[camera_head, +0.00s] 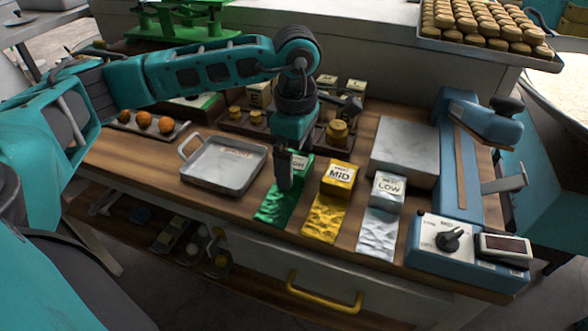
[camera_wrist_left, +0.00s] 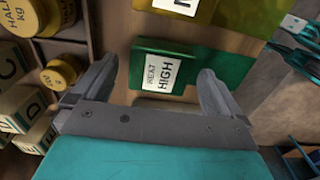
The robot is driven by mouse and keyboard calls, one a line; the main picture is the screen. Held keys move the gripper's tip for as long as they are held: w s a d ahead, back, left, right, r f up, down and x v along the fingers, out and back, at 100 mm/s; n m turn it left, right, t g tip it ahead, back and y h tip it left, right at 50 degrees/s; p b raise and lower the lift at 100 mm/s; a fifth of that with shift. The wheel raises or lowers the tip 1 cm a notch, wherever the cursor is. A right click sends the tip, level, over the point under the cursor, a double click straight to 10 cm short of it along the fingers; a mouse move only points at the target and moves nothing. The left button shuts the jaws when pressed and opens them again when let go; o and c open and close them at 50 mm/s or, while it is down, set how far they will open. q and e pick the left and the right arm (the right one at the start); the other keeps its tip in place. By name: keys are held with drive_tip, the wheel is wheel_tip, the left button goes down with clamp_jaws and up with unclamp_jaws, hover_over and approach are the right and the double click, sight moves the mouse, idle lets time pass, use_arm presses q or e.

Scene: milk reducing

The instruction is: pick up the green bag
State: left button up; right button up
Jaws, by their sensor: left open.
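The green bag (camera_head: 274,208) lies flat on the wooden counter, in front of a green block labelled HIGH (camera_head: 302,166). My left gripper (camera_head: 285,183) points down over the bag's back end and hides part of the block. In the left wrist view, its two fingers (camera_wrist_left: 158,72) are apart with nothing held between them. The block (camera_wrist_left: 146,66) shows between the fingers, and the green bag (camera_wrist_left: 228,70) shows beyond the right finger. Whether the fingers touch the bag is not clear. My right gripper is not in view.
A yellow bag (camera_head: 323,218) by a MID block (camera_head: 339,178) and a silver bag (camera_head: 378,233) by a LOW block (camera_head: 386,191) lie to the right. A metal tray (camera_head: 198,181) stands left. A blue machine (camera_head: 430,240) stands at the right end.

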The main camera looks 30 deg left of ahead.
use_arm(q)
drive_tip(key=shift+f, duration=0.1)
drive_tip(key=c, duration=1.1)
